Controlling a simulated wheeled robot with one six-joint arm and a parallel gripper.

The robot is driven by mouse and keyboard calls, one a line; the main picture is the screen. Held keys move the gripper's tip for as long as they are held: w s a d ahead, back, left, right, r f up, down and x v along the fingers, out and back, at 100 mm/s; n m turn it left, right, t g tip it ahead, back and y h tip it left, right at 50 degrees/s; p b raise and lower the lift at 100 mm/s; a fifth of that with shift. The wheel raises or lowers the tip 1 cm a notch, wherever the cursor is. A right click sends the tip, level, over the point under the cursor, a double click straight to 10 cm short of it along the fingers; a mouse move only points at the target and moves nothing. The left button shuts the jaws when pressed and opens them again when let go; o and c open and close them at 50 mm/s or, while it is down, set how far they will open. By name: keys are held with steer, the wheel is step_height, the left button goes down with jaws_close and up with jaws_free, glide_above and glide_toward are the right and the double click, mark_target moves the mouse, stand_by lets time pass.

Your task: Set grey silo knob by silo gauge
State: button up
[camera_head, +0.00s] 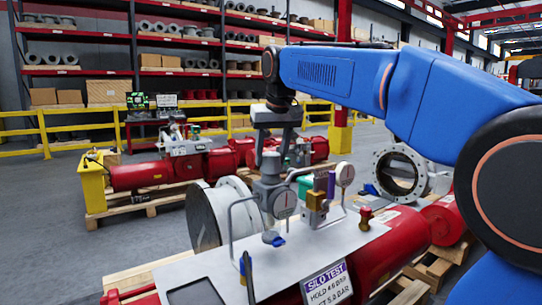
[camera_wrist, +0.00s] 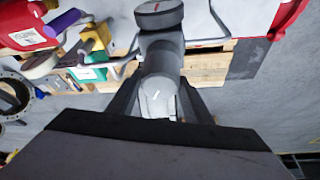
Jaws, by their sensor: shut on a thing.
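The grey silo knob (camera_head: 270,165) tops a grey regulator on the metal panel. My gripper (camera_head: 272,155) comes down from above with its two fingers on either side of the knob and is shut on it. In the wrist view, the knob (camera_wrist: 160,90) sits between the dark fingers, with a small white mark on its top. The round silo gauge (camera_head: 284,204) is on the regulator's front; its dial is too small to read. A sign (camera_head: 328,284) below reads "SILO TEST", with a hold value in bar that is hard to read.
A purple-handled brass valve (camera_head: 317,200) and a second gauge (camera_head: 345,174) stand just right of the regulator. A bent grey pipe (camera_head: 232,225) rises at its left.

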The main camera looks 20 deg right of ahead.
steer(key=o, duration=1.1)
steer(key=shift+c, duration=0.2)
steer(key=v, duration=1.7)
steer(key=shift+s+r, duration=0.15)
steer(key=s+d+f, duration=0.2)
steer(key=s+f, duration=0.7)
steer(key=f, duration=0.6)
steer(key=s+d+f, duration=0.2)
steer(key=s+f, duration=0.6)
steer(key=f, duration=0.8)
steer(key=s+d+f, duration=0.2)
steer(key=s+f, duration=0.7)
steer(key=f, duration=0.7)
steer(key=shift+s+d, duration=0.3)
steer(key=shift+d, duration=0.1)
steer(key=shift+f, duration=0.1)
